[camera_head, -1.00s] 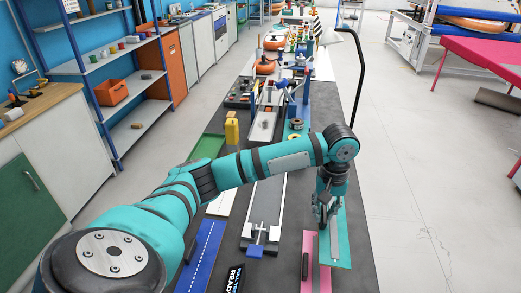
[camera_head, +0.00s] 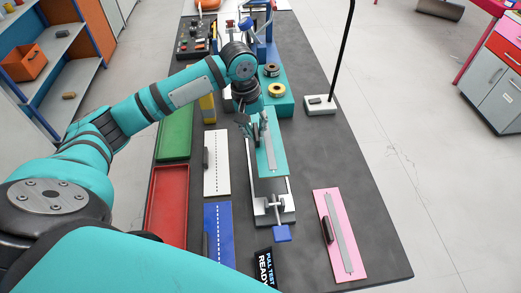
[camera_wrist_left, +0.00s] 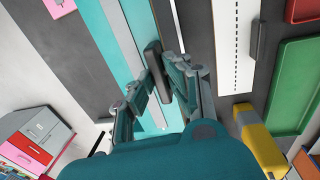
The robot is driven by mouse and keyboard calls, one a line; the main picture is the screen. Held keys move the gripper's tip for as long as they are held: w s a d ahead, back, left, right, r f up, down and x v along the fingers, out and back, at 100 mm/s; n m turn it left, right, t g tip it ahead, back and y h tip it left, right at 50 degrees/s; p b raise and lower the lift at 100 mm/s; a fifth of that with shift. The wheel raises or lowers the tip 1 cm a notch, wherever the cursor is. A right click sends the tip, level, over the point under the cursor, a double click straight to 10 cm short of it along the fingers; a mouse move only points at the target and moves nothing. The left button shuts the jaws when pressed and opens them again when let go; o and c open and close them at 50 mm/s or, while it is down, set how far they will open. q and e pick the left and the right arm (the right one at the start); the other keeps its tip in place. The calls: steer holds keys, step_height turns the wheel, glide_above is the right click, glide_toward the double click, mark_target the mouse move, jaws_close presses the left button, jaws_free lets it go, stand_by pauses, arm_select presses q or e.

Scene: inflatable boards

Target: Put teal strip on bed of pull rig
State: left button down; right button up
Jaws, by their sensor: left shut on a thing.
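The teal strip (camera_head: 270,150) is a flat teal board with a grey band along it. My left gripper (camera_head: 246,124) is shut on its dark handle, which also shows between the fingers in the left wrist view (camera_wrist_left: 154,62). The strip is over the far part of the pull rig's bed (camera_head: 268,188), roughly lined up with it. I cannot tell whether it touches the bed. The rig's near end has a metal clamp and a blue handle (camera_head: 282,234). My right gripper is not in view.
A pink strip board (camera_head: 340,235) lies to the right. White (camera_head: 217,163) and blue (camera_head: 218,235) boards and red (camera_head: 168,205) and green (camera_head: 175,133) trays lie to the left. A lamp base (camera_head: 320,104) and spools (camera_head: 276,89) stand farther back.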

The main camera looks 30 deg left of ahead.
arm_select(q)
steer(key=f, duration=0.3)
steer(key=shift+w+a+f, duration=0.1)
steer(key=shift+a+f, duration=0.15)
steer(key=shift+f, duration=0.15)
step_height(320, 180, down, 2)
steer(key=shift+a+f, duration=0.1)
steer(key=shift+f, duration=0.15)
step_height(320, 180, down, 3)
steer(key=shift+f+p, duration=0.1)
steer(key=shift+p, duration=0.3)
steer(key=shift+f, duration=0.15)
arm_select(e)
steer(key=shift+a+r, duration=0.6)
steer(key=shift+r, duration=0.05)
arm_select(q)
steer(key=c, duration=1.3)
jaws_free()
steer(key=shift+f, duration=0.1)
